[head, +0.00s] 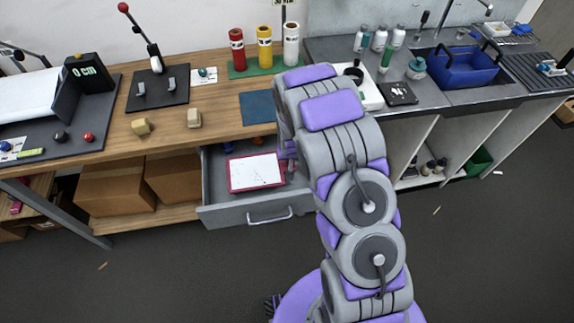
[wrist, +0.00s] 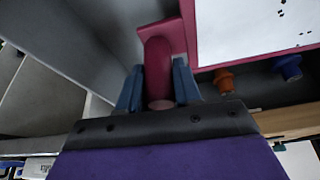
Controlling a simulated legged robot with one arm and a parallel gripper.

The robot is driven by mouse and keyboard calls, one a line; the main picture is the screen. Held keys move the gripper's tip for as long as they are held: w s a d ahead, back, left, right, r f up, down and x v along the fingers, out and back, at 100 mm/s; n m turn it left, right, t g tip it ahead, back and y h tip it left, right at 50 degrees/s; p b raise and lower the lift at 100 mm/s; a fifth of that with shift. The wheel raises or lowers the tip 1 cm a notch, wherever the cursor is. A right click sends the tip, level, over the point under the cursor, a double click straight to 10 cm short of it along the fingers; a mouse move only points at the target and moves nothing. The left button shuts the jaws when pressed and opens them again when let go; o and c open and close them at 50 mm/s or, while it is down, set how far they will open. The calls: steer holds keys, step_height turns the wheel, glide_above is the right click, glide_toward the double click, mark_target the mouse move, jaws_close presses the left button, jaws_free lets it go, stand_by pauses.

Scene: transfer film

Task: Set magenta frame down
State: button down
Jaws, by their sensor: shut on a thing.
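The magenta frame (head: 229,176) surrounds a white sheet with small dark specks. In the head view it appears within the open grey drawer (head: 243,213); I cannot tell whether it rests on the drawer floor or hangs just above it. In the wrist view my gripper (wrist: 158,78) is shut on the frame's magenta handle (wrist: 158,58), with a blue finger on each side. The rest of the frame (wrist: 191,30) extends to the upper right there. In the head view my arm mostly hides the gripper, at the frame's right side.
An orange knob-like piece (wrist: 224,80) and a blue one (wrist: 288,68) show beside the frame in the wrist view. Above the drawer, the wooden bench (head: 215,125) holds a blue mat (head: 257,108) and wooden blocks. Cardboard boxes (head: 115,187) stand left of the drawer.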

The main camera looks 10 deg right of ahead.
steer(key=shift+f+b, duration=0.35)
steer(key=shift+f, duration=2)
steer(key=shift+f, duration=0.15)
steer(key=c, duration=0.8)
jaws_free()
steer(key=s+r+g+p, duration=0.1)
steer(key=s+r, duration=0.8)
steer(key=r, duration=0.4)
steer(key=s+r+g+p, duration=0.1)
steer(key=s+r+g, duration=0.1)
steer(key=s+r, duration=0.95)
steer(key=s+r+g, duration=0.1)
steer(key=s+r, duration=0.3)
steer(key=s, duration=0.3)
steer(key=s+r+n+g, duration=0.1)
steer(key=s+r, duration=0.3)
steer(key=s, duration=0.3)
steer(key=s+r+g, duration=0.1)
steer(key=s+r, duration=0.4)
steer(key=s, duration=0.2)
steer(key=shift+s+y, duration=0.3)
steer(key=shift+s, duration=0.05)
